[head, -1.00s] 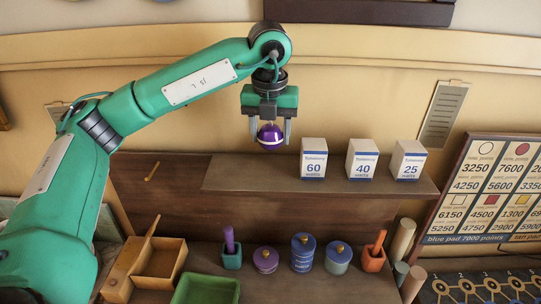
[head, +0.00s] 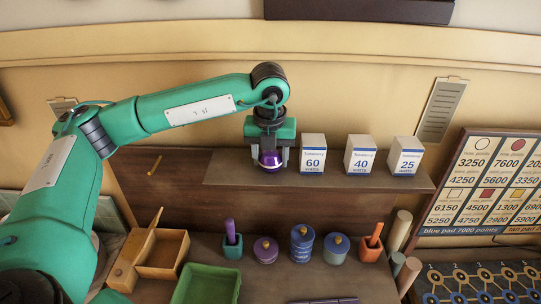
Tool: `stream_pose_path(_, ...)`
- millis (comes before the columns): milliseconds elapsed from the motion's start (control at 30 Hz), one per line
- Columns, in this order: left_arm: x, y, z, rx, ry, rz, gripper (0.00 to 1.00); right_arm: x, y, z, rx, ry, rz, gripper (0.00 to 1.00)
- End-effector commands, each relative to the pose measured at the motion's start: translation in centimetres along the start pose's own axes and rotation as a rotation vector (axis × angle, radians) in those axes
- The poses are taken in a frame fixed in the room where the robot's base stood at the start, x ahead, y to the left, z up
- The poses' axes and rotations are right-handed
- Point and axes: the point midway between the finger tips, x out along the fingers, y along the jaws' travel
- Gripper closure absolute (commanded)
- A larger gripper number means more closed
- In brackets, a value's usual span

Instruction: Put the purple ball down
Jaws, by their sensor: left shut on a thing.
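The purple ball (head: 270,160) has a pale band and sits between the fingers of my left gripper (head: 270,157), which is shut on it. The gripper points down over the left part of the wooden shelf (head: 230,172), just left of the box marked 60. The ball is low, at about the height of the shelf boxes' middle; I cannot tell whether it touches the shelf. My right gripper is not in view.
White boxes marked 60 (head: 312,155), 40 (head: 359,156) and 25 (head: 406,157) stand on the shelf. Below are an open wooden box (head: 165,252), a green tray (head: 207,285), several round canisters and an orange holder (head: 371,250). The shelf left of the gripper is clear.

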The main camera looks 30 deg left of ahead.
Motion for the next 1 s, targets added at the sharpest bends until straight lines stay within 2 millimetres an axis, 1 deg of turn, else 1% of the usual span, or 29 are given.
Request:
stream_pose_path(33, 0.1, 0.0, 0.0, 0.0, 0.0, 0.0, 0.42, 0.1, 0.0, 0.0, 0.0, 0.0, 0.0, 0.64)
stream_pose_path(100, 0.0, 0.0, 0.0, 0.0, 0.0, 0.0, 0.28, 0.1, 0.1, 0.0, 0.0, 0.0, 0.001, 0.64)
stream_pose_path(133, 0.0, 0.0, 0.0, 0.0, 0.0, 0.0, 0.26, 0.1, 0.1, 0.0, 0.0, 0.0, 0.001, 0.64)
stream_pose_path(367, 0.0, 0.0, 0.0, 0.0, 0.0, 0.0, 0.26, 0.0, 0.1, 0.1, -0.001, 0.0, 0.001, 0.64)
stream_pose_path(500, -0.4, 0.0, 0.1, 0.0, 0.0, 0.0, 0.26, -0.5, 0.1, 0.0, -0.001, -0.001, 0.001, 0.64)
stream_pose_path(533, -0.5, 0.0, 0.1, 0.0, -0.001, -0.001, 0.26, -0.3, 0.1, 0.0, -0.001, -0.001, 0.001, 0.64)
stream_pose_path(567, -0.7, -0.1, 0.1, 0.0, -0.002, -0.001, 0.26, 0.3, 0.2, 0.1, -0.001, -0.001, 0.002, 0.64)
stream_pose_path(667, -2.3, -0.1, 0.0, 0.001, -0.004, -0.003, 0.26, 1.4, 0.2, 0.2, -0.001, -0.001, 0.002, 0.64)
stream_pose_path(800, -5.6, -0.1, 0.1, 0.0, -0.005, -0.004, 0.26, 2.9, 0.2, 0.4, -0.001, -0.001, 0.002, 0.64)
stream_pose_path(1000, -10.0, -0.1, 0.0, 0.002, -0.003, -0.003, 0.26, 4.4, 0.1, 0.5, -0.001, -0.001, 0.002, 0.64)
